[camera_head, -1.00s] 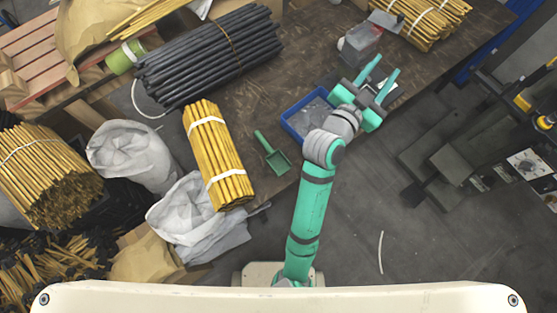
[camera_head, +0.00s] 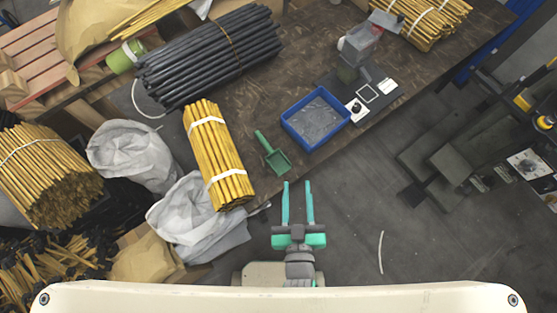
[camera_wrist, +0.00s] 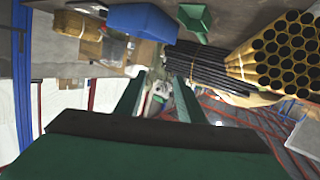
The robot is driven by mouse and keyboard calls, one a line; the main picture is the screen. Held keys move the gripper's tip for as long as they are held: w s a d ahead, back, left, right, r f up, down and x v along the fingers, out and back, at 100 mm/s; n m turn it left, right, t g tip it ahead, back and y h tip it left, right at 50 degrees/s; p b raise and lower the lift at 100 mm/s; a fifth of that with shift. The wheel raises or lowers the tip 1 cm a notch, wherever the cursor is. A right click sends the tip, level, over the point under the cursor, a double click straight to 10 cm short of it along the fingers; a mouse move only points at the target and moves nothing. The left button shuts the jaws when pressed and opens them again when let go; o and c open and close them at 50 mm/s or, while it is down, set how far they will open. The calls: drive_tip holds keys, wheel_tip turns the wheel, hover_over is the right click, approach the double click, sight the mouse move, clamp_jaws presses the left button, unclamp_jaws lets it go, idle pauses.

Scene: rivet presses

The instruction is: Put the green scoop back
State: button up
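The green scoop (camera_head: 273,152) lies on the dark table near its front edge, between a bundle of yellow rods and the blue tray (camera_head: 316,119). It also shows at the top of the wrist view (camera_wrist: 195,18). My gripper (camera_head: 297,183) is in front of the table edge, below the scoop in the head view. Its two teal fingers are apart, pointing toward the table, with nothing between them. In the wrist view the gripper (camera_wrist: 156,88) is likewise open and empty. The blue tray holds a greyish content that I cannot make out.
The yellow rod bundle (camera_head: 217,155) lies left of the scoop, with a white sack (camera_head: 192,215) beside it. Black rods (camera_head: 208,55) lie behind. A small dark press-like device (camera_head: 357,65) stands right of the tray. The floor right of my arm is mostly clear.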

drive_tip(key=s+a+r+m, duration=0.1)
drive_tip(key=s+a, duration=0.4)
drive_tip(key=s, duration=0.3)
drive_tip(key=shift+s, duration=0.3)
idle(0.8)
